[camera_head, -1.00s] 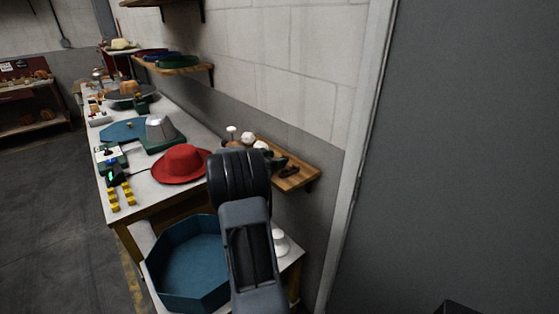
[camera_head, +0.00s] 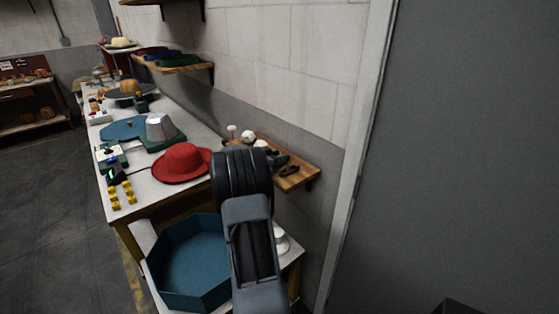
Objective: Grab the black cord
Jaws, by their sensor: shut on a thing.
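A wooden wall shelf (camera_head: 298,180) stands just beyond and to the right of my dark wrist. A small dark looped thing (camera_head: 290,170) lies on it near its right end. It may be the black cord, but it is too small to be sure.
A red hat (camera_head: 181,165) lies on the workbench, left of my wrist. A blue octagonal bin (camera_head: 190,262) stands below it. The wall rises behind the shelf, and a grey panel fills the right side.

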